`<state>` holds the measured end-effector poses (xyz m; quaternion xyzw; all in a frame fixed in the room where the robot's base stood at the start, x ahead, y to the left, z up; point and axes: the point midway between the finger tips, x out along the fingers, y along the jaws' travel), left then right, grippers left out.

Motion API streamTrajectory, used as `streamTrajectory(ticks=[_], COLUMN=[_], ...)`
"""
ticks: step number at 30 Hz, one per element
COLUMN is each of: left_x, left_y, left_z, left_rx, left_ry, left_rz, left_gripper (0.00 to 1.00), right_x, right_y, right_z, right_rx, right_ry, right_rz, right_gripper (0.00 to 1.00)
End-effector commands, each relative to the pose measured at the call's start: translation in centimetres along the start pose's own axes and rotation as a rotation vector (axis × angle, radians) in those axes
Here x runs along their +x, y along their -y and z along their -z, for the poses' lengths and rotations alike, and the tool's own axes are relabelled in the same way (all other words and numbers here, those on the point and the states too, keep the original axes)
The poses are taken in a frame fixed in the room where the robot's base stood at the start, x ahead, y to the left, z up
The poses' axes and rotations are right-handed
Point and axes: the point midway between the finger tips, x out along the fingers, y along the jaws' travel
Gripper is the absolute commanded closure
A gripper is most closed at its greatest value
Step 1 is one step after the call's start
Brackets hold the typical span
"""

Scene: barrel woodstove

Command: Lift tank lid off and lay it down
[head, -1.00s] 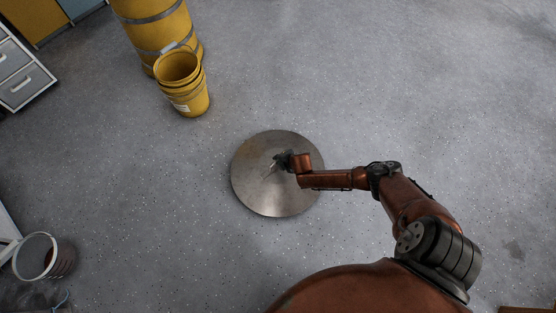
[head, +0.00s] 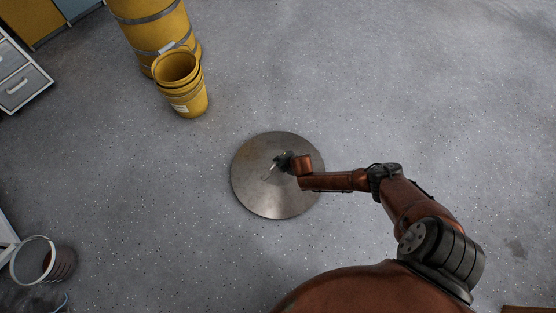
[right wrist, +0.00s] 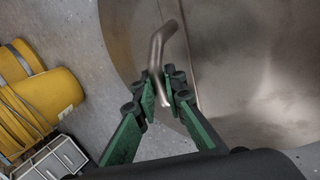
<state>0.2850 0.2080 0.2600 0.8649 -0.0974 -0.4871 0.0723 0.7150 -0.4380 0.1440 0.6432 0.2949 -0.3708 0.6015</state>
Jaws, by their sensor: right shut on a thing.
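The tank lid (head: 255,190) is a round, grey metal disc with a bent bar handle (head: 269,172) at its middle. In the head view it lies in front of my body, seen from above against the grey floor. My right gripper (head: 280,163) is at the handle, shut on it. In the right wrist view the green-linked fingers (right wrist: 168,98) close on the lower end of the handle (right wrist: 157,55), with the lid's face (right wrist: 250,60) filling the right side. The lid's height above the floor is hard to tell. The tank and my left gripper are not in view.
A yellow bucket (head: 188,103) and a yellow drum (head: 150,35) stand at upper left. A drawer unit (head: 20,80) is at the left edge, and a white-rimmed bucket (head: 38,262) at lower left. The floor right of the lid is clear.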

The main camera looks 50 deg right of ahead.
Motion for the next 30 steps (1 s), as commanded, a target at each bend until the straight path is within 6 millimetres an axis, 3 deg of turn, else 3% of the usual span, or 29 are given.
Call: streamTrajectory(ticks=[7, 8, 16, 25, 30], left_x=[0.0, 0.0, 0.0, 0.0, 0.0], left_y=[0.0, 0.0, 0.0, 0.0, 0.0], left_z=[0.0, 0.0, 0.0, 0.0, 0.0], left_rx=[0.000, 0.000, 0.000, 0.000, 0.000], left_ry=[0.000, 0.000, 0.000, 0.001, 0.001], left_rz=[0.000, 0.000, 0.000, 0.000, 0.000], left_gripper=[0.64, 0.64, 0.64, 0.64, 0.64], right_x=[-0.1, -0.1, 0.0, 0.0, -1.1], right_y=[-0.5, -0.4, -0.2, 0.4, 0.3], right_z=[0.1, 0.1, 0.0, 0.0, -0.1], right_rx=[-0.001, -0.001, 0.000, 0.000, 0.000], right_ry=[-0.001, -0.001, 0.000, 0.001, 0.000], right_rz=[-0.006, -0.006, -0.002, 0.005, 0.004], right_gripper=[1.00, 0.88, 0.69, 0.69, 0.69])
